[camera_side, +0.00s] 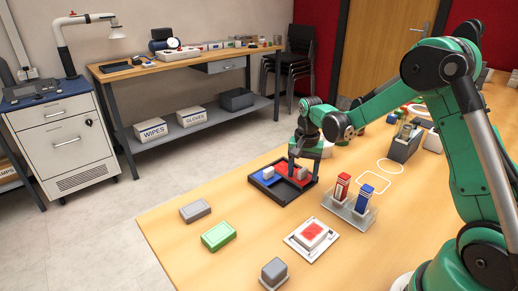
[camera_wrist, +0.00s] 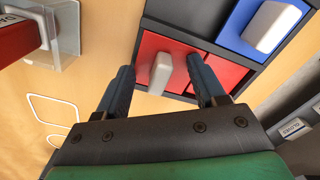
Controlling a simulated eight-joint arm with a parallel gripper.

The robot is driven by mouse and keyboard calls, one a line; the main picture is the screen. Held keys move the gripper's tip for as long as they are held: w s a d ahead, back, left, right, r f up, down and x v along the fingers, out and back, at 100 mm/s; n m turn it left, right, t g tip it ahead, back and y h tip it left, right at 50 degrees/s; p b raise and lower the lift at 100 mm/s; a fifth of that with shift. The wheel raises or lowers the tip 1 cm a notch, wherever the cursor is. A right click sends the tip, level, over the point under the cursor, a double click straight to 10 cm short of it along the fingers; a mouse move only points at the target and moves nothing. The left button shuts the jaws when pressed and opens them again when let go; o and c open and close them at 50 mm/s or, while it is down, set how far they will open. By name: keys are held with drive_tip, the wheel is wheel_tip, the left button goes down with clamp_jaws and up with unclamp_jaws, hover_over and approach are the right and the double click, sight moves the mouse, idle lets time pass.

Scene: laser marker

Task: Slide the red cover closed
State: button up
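The red cover (camera_wrist: 152,50) sits in a dark-framed box (camera_side: 293,196) on the table and has a pale upright handle (camera_wrist: 160,74). The box also shows in the wrist view (camera_wrist: 215,28). My gripper (camera_wrist: 160,64) is open, its two dark fingers apart on the left and right of this handle, with visible gaps. In the side view my gripper (camera_side: 296,161) is low over the back of the box. A blue cover (camera_wrist: 238,30) with a similar pale handle (camera_wrist: 271,26) is beside the red one. Part of the red area is hidden by my fingers.
A clear stand (camera_side: 346,209) with a red and a blue block is right of the box. A white plate with a red-topped block (camera_side: 311,234) is in front. A grey block (camera_side: 194,211), a green block (camera_side: 218,236) and another grey block (camera_side: 273,272) stand near the table's edge.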

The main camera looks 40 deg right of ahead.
sight(286, 170)
drive_tip(key=shift+f, duration=0.25)
drive_tip(key=c, duration=0.4)
drive_tip(key=shift+w, duration=2.75)
drive_tip(key=o, duration=0.5)
drive_tip(key=shift+r, duration=3.55)
drive_tip(key=shift+r, duration=0.1)
drive_tip(key=s+a+r+n+t, duration=0.4)
drive_tip(key=s+a+r+n, duration=0.2)
drive_tip(key=s+a+r, duration=0.15)
drive_tip(key=s+a+n+t, duration=0.1)
drive_tip(key=s+n, duration=0.1)
drive_tip(key=s+a+f+n+t, duration=0.1)
drive_tip(key=s+a+n, duration=0.1)
drive_tip(key=s, duration=0.1)
drive_tip(key=s+a+f+n+t, duration=0.1)
drive_tip(key=s+n, duration=0.1)
drive_tip(key=shift+s+a+f, duration=0.15)
drive_tip(key=shift+s+a, duration=0.15)
drive_tip(key=shift+s, duration=0.1)
